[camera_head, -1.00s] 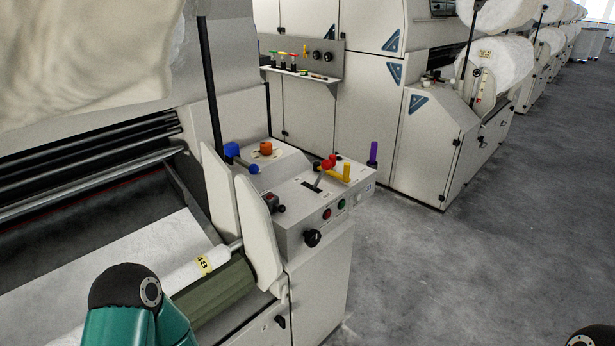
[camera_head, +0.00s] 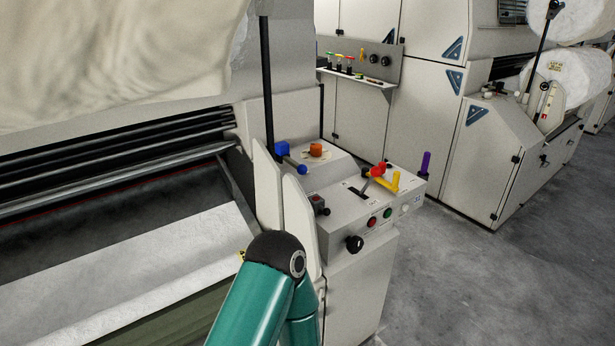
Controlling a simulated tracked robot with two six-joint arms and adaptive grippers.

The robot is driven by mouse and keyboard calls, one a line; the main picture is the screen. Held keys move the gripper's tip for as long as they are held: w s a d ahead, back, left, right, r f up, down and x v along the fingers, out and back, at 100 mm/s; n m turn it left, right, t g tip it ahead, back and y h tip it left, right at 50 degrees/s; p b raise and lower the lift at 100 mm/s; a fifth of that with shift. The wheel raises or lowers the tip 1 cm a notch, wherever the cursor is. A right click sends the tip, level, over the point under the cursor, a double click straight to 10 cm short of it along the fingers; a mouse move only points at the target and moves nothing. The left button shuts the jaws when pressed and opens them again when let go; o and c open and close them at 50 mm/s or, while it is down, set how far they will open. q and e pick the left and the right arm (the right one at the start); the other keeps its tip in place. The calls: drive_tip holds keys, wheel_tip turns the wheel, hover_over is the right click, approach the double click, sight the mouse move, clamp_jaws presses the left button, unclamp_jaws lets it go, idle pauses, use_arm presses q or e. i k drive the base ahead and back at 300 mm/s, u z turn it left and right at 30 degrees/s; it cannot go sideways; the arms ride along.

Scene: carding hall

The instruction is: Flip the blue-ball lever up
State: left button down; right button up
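The blue-ball lever (camera_head: 303,169) is on top of the grey control box at the side of the near machine. Its blue square hub (camera_head: 282,148) is at the back left, and a short arm runs from it down and to the right, ending in the blue ball. The ball hangs lower in the picture than the hub. Neither of my grippers is in view; only a teal link of my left arm shows at the bottom centre, in front of the machine. Nothing touches the lever.
The control box (camera_head: 338,225) also carries an orange knob (camera_head: 316,150), a red-ball lever (camera_head: 378,169), a yellow handle (camera_head: 395,182), a black knob (camera_head: 354,243) and small buttons. A purple handle (camera_head: 425,162) stands behind. Pale guard plates (camera_head: 299,220) rise at its left. Grey floor is clear at right.

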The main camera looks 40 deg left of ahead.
sight(302, 169)
drive_tip(key=u, duration=0.15)
drive_tip(key=k, duration=1.2)
drive_tip(key=u, duration=0.4)
drive_tip(key=i, duration=1)
